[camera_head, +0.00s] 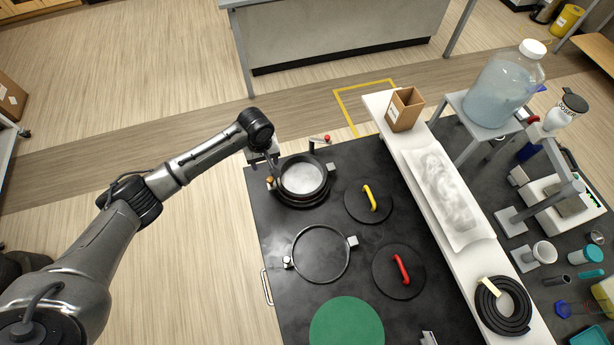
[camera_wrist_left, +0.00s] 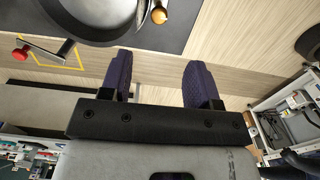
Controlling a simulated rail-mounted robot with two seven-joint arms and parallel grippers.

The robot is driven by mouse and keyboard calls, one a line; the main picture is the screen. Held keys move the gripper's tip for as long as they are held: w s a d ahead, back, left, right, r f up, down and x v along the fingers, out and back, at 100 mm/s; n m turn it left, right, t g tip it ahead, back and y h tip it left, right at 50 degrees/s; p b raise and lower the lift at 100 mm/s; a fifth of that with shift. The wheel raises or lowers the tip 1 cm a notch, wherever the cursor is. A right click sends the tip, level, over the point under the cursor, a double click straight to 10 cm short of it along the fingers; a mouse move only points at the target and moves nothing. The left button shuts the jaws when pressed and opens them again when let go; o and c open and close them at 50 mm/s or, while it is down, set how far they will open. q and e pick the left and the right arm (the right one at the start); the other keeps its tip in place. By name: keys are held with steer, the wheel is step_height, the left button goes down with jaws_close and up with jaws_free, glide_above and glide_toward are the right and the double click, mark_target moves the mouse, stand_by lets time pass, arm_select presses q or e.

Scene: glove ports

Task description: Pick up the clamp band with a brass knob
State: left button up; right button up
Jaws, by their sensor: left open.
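The clamp band with a brass knob (camera_head: 270,180) sits around the round port (camera_head: 303,176) at the far left of the dark table. In the left wrist view its brass knob (camera_wrist_left: 159,16) shows at the top, beside the port's dark rim. My left gripper (camera_head: 264,163) is just behind and beside the knob in the head view, fingers apart and empty. In the left wrist view the open fingers (camera_wrist_left: 157,72) show dark pads with bare floor between them, apart from the knob. A second clamp band (camera_head: 320,254) with a pale knob lies nearer on the table.
A red-knobbed lever (camera_head: 325,139) stands behind the port. Lids with a yellow handle (camera_head: 370,197) and a red handle (camera_head: 402,269) lie to the right, and a green disc (camera_head: 347,324) in front. A white shelf (camera_head: 397,146) with a cardboard box (camera_head: 404,109) borders the table's right.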

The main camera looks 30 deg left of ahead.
mark_target(270, 179)
arm_select(q)
steer(key=shift+s+d+f+p, duration=0.15)
steer(key=shift+f+p, duration=0.1)
steer(key=shift+f, duration=2.3)
steer(key=shift+w+d+f+p, duration=0.1)
steer(key=shift+f+p, duration=0.1)
steer(key=shift+f, duration=2.35)
jaws_close()
